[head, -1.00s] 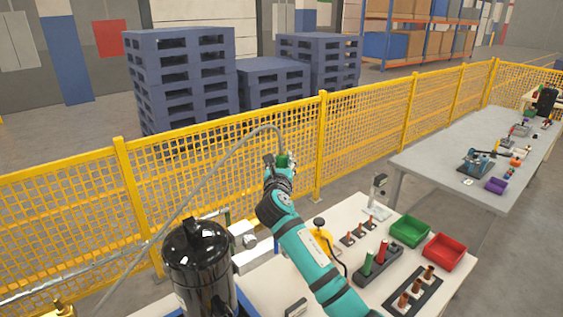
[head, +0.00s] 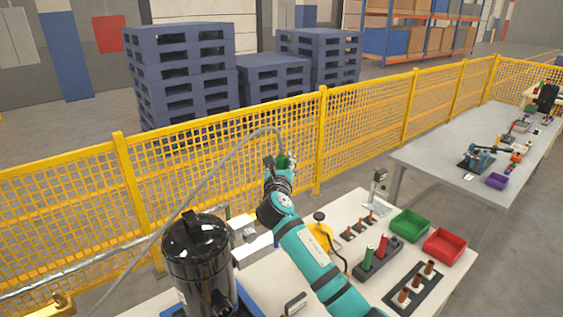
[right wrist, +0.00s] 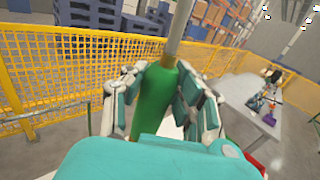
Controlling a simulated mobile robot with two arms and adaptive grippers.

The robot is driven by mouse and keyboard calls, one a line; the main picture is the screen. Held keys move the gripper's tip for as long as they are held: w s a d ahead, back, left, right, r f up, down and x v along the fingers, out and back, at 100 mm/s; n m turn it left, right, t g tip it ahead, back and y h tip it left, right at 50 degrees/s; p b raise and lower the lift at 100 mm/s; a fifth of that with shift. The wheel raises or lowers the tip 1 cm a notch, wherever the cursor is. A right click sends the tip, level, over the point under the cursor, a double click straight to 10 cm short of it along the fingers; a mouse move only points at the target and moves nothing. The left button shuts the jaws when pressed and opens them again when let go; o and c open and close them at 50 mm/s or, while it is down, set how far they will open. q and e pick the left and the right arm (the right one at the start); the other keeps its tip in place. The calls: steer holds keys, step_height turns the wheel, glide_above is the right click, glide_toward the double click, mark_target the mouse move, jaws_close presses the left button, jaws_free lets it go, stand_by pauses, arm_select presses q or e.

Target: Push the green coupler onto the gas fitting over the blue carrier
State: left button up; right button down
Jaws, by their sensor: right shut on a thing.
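My right gripper (head: 281,163) is shut on the green coupler, held up in front of the yellow fence, beyond the bench. The green coupler (right wrist: 166,103) stands between both fingers in the right wrist view, with a grey hose running up from its top. In the head view the hose (head: 190,192) arches left and down past the black compressor (head: 195,258). A blue base, probably the blue carrier (head: 248,302), shows under the compressor at the lower edge. I cannot make out the gas fitting. My left gripper is not in view.
The white bench holds a green bin (head: 410,225), a red bin (head: 445,246), a dark rack (head: 380,257) with green and red cylinders, copper pieces (head: 415,287) and a yellow tool (head: 322,236). The yellow fence (head: 360,135) runs behind. A grey table (head: 440,150) stands right.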

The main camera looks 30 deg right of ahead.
steer(key=shift+f, duration=0.65)
steer(key=c, duration=0.9)
jaws_free()
steer(key=shift+c, duration=0.2)
steer(key=v, duration=1.2)
